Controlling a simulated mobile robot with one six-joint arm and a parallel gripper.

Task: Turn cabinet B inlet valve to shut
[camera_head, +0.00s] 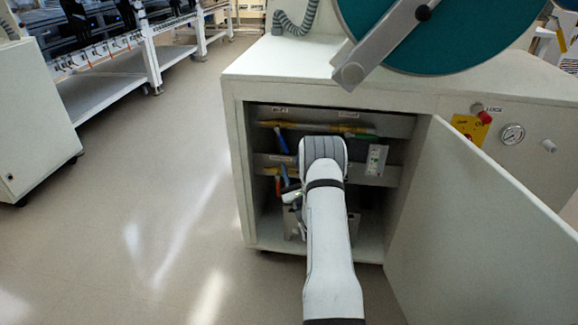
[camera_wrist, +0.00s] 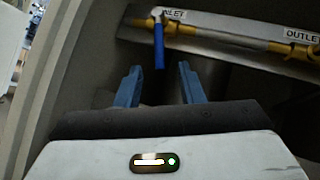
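In the wrist view, the inlet valve has a blue lever (camera_wrist: 159,48) that hangs down, crosswise to its yellow pipe (camera_wrist: 215,30), beneath a label reading INLET (camera_wrist: 174,14). My gripper (camera_wrist: 159,78) is open, with its two blue fingers apart and nothing between the tips. The lever's lower end is just beyond the gap, roughly centred; contact is not visible. In the head view, my gripper (camera_head: 290,194) is inside the open cabinet (camera_head: 238,150) at its left side, partly hidden by my arm. The cabinet letter is not readable.
An OUTLET label (camera_wrist: 302,35) is farther right on the pipe. In the head view, an upper pipe (camera_head: 310,126) carries a blue lever (camera_head: 281,140). The cabinet door (camera_head: 480,235) stands open at right. A gauge (camera_head: 512,134) and red knob (camera_head: 485,117) are on the front.

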